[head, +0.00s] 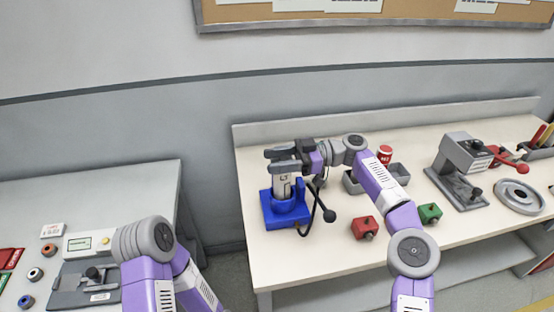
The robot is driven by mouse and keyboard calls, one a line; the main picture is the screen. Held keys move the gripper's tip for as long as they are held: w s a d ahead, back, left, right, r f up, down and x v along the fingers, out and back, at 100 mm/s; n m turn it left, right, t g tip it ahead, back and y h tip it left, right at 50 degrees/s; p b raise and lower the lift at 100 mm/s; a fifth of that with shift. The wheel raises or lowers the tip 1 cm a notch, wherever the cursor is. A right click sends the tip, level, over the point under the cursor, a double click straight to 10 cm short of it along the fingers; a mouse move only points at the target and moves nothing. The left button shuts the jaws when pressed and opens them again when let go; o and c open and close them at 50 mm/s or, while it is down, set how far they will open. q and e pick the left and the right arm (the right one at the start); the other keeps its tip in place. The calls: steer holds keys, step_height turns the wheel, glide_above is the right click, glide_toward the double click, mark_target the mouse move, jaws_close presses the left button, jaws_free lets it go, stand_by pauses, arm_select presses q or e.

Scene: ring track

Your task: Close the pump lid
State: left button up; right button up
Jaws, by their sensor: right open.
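The pump (283,206) stands upright on the pale workbench, with a square blue base and a light grey cylinder. A black lever with a ball end (329,216) hangs at its right side. My right gripper (271,161) is at the top of the pump, pointing left. Its two grey fingers are apart, with nothing seen between them. It covers the pump's top, so I cannot make out the lid, its position or whether the fingers touch it. My left arm shows at the lower left, but its gripper is not visible.
On the workbench (300,262) are a red block (364,228), a green block (429,213), a red can (384,154), grey bins, a grey press (460,165) and a grey ring (519,197). A gap separates it from the left bench. The front left of the workbench is clear.

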steer(key=p+v, duration=0.3)
steer(key=v, duration=0.4)
steer(key=shift+d, duration=0.3)
